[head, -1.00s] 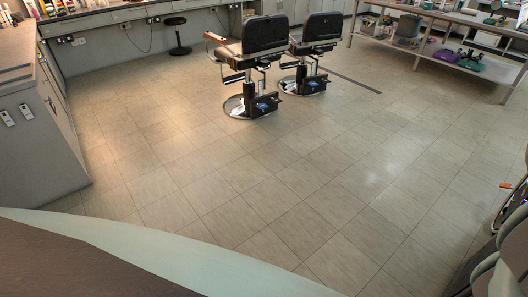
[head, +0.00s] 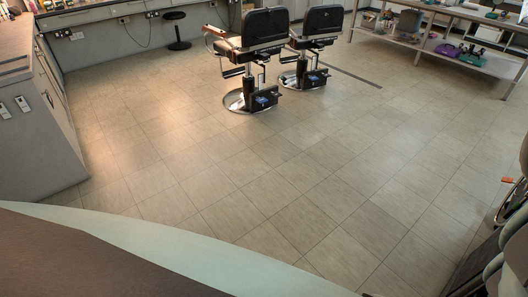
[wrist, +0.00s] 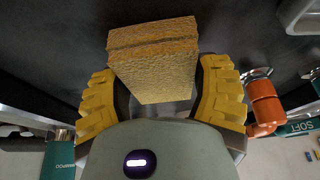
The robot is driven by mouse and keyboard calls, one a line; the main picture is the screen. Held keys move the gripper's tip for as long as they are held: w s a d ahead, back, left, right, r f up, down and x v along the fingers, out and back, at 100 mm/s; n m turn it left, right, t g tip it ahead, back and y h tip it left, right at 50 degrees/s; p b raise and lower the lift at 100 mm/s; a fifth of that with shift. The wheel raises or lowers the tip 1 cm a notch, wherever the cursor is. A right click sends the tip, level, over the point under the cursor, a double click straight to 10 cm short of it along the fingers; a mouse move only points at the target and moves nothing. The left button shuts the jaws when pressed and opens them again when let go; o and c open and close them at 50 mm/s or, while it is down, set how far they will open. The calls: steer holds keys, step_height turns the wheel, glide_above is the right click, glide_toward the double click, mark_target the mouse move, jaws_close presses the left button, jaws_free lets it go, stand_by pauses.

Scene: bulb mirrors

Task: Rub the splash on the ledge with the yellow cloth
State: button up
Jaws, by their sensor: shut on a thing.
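The yellow cloth (wrist: 155,65) shows in the wrist view as a thick, folded yellow block. My gripper (wrist: 156,88) is shut on it, with one yellow ribbed finger at each side. A dark, flat surface (wrist: 60,40) lies beyond the cloth; I cannot tell whether it is the ledge or whether the cloth touches it. No splash is visible in either view. My gripper does not show in the head view.
In the wrist view, an orange object (wrist: 265,105) and a teal "SOFT" item (wrist: 301,128) lie right, and a teal shampoo item (wrist: 58,155) lower left. The head view shows open tiled floor (head: 250,200), two black chairs (head: 265,28) and a grey counter (head: 35,120).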

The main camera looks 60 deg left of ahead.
steer(key=shift+w+a+f+b, duration=0.2)
steer(key=shift+w+b, duration=0.3)
steer(key=shift+w, duration=0.45)
steer(key=shift+w+a+f+b, duration=0.1)
steer(key=shift+w+a+b, duration=0.1)
steer(key=shift+w+b, duration=0.55)
steer(key=shift+w+r, duration=0.15)
steer(key=shift+w, duration=0.25)
steer(key=shift+r+p, duration=0.2)
steer(key=shift+p, duration=0.15)
steer(key=shift+s+d+r+p, duration=0.15)
steer(key=shift+s+r+p, duration=0.05)
steer(key=shift+s+p, duration=0.9)
steer(key=shift+s+d+f+p, duration=0.15)
steer(key=shift+s+p, duration=0.4)
steer(key=shift+s, duration=0.95)
steer(key=shift+s+d+f+p, duration=0.15)
steer(key=shift+s+p, duration=0.45)
steer(key=shift+s, duration=0.9)
steer(key=shift+s+d+p, duration=0.15)
steer(key=shift+s+p, duration=0.4)
steer(key=shift+s, duration=0.95)
step_height(320, 180, up, 6)
steer(key=p, duration=0.6)
steer(key=shift+r, duration=0.1)
